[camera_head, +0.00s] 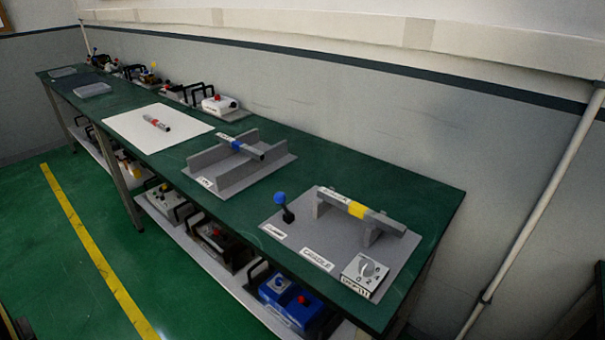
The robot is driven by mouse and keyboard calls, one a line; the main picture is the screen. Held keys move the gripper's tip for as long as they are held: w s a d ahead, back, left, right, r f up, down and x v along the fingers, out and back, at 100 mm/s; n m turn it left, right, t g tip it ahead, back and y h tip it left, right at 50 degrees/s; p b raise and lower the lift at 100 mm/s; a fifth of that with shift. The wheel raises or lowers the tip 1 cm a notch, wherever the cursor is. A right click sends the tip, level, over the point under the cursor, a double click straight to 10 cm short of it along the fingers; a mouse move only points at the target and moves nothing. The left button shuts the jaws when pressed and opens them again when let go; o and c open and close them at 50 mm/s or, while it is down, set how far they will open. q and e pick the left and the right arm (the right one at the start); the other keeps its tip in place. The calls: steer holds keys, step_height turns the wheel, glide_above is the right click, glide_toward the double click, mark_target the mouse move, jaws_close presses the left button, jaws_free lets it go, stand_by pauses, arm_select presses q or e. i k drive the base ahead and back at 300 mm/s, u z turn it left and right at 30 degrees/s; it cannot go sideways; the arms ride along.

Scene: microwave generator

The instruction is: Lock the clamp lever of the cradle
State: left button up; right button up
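The cradle is a grey base plate (318,234) at the near right end of the green bench, with a label reading CRADLE on its front. A grey bar with a yellow band (357,209) lies across its two upright supports (371,235). The clamp lever, a dark stem with a blue ball knob (280,198), stands roughly upright at the plate's left side, apart from the bar. A small label lies in front of it. I cannot tell from its pose whether the lever is locked. Neither of my grippers shows in this view.
A dial box (365,274) sits at the plate's front right corner. Left of the cradle, a grey channel fixture (233,178) holds a blue-banded bar. A white sheet (127,129) bears a red-banded bar. Devices fill the lower shelf. The green floor in front is open.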

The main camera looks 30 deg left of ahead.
mark_target(280, 198)
steer(key=u, duration=1.75)
steer(key=k, duration=0.65)
steer(key=u, duration=0.45)
steer(key=i, duration=1.05)
steer(key=z, duration=0.8)
